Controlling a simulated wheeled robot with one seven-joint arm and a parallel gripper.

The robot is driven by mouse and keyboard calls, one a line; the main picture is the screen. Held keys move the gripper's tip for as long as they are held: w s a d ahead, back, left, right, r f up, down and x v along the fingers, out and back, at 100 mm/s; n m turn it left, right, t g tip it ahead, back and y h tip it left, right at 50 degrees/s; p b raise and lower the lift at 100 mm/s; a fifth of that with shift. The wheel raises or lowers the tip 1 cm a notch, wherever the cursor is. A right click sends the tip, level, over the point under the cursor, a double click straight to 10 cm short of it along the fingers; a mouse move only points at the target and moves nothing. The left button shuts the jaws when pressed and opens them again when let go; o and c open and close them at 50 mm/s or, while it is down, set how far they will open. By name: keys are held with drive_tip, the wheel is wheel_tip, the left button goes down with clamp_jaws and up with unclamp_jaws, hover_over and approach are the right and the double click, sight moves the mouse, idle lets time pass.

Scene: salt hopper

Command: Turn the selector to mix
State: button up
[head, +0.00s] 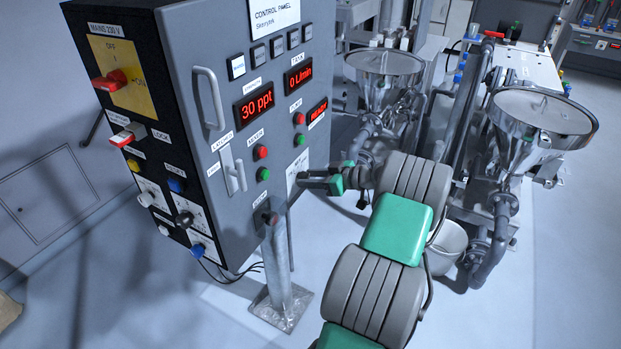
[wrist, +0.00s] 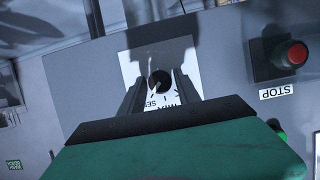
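The selector is a dark round knob (wrist: 160,80) with a light pointer line, on a white label plate (wrist: 128,66) in the wrist view. Printing on the plate appears upside down; "MIX" and part of a word starting "SE" can be made out. My gripper (wrist: 159,77) has its two dark fingers apart, one on each side of the knob, with a gap visible around it. Whether the tips touch the knob cannot be told. In the head view my gripper (head: 304,181) is at the panel's lower right front, covering the knob; part of the label plate (head: 296,168) shows.
The grey control panel (head: 245,135) stands on a metal post (head: 279,265). A red STOP button (wrist: 292,54) is right of the selector in the wrist view. Red and green buttons, a latch handle (head: 232,170) and a door handle (head: 209,98) are nearby. Steel funnels (head: 541,118) stand right.

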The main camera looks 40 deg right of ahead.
clamp_jaws()
drive_tip(key=shift+f+b, duration=0.2)
drive_tip(key=shift+b, duration=0.85)
drive_tip(key=n+t+h+b, duration=0.1)
drive_tip(key=n+h+b, duration=0.1)
drive_tip(key=b, duration=0.9)
drive_tip(key=n+t+h+b, duration=0.1)
drive_tip(key=n+b, duration=0.3)
drive_tip(key=b, duration=0.8)
drive_tip(key=shift+a+h, duration=0.2)
drive_tip(key=shift+h, duration=0.2)
drive_tip(key=shift+r, duration=0.15)
drive_tip(key=shift+o, duration=1.8)
unclamp_jaws()
